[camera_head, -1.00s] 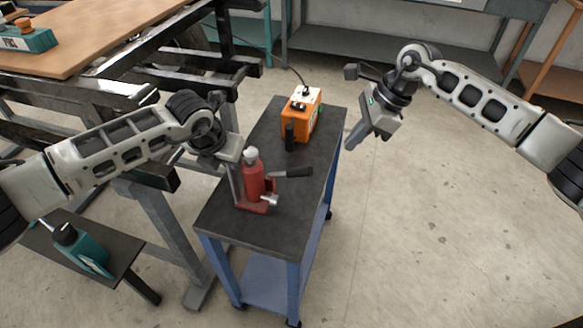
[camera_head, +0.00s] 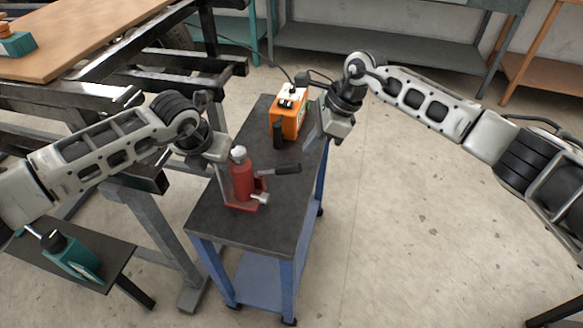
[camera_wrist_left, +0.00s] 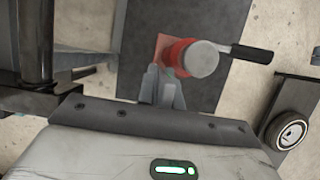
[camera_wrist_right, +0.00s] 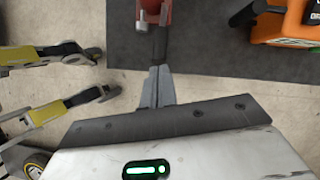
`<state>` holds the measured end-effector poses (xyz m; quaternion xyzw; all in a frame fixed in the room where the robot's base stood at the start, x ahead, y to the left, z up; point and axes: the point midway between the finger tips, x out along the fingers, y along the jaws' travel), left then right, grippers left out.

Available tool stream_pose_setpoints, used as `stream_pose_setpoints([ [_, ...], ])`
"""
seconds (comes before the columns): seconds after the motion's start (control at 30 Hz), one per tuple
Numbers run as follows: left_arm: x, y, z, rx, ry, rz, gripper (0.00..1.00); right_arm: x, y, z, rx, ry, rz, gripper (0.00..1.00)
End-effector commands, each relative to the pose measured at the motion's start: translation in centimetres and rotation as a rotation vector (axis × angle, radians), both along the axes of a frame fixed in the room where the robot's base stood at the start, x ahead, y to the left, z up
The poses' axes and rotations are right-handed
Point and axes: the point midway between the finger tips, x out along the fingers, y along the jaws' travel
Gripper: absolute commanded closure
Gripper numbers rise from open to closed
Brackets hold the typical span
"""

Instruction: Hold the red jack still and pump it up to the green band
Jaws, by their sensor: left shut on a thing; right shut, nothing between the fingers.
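The red jack (camera_head: 242,183) stands upright on the cart's dark top, with a silver ram on top and a black-gripped lever (camera_head: 284,169) pointing right. My left gripper (camera_head: 226,178) is shut on the jack's left side, low on the body. The left wrist view shows the jack (camera_wrist_left: 180,55) from above, beyond the left fingertips (camera_wrist_left: 165,82). My right gripper (camera_head: 309,141) is shut and empty, above the cart's right edge, right of the lever's end. In the right wrist view the lever (camera_wrist_right: 159,45) lies just beyond the right fingertips (camera_wrist_right: 157,75); contact is unclear. I cannot make out a green band.
An orange box (camera_head: 287,118) with a cable stands behind the jack on the cart top (camera_head: 222,222). A dark metal frame (camera_head: 160,80) is left of the cart. Floor right of the cart is clear.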

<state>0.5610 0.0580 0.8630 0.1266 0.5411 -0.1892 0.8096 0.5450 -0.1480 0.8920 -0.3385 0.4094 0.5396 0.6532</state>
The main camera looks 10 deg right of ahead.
Motion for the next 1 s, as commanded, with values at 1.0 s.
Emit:
stream_pose_setpoints([
  [1.0, -0.3, -0.7, 0.1, -0.014, 0.001, -0.012, 1.00, 0.2, 3.0, -5.7, 0.011, 0.003, 0.006, 1.00],
])
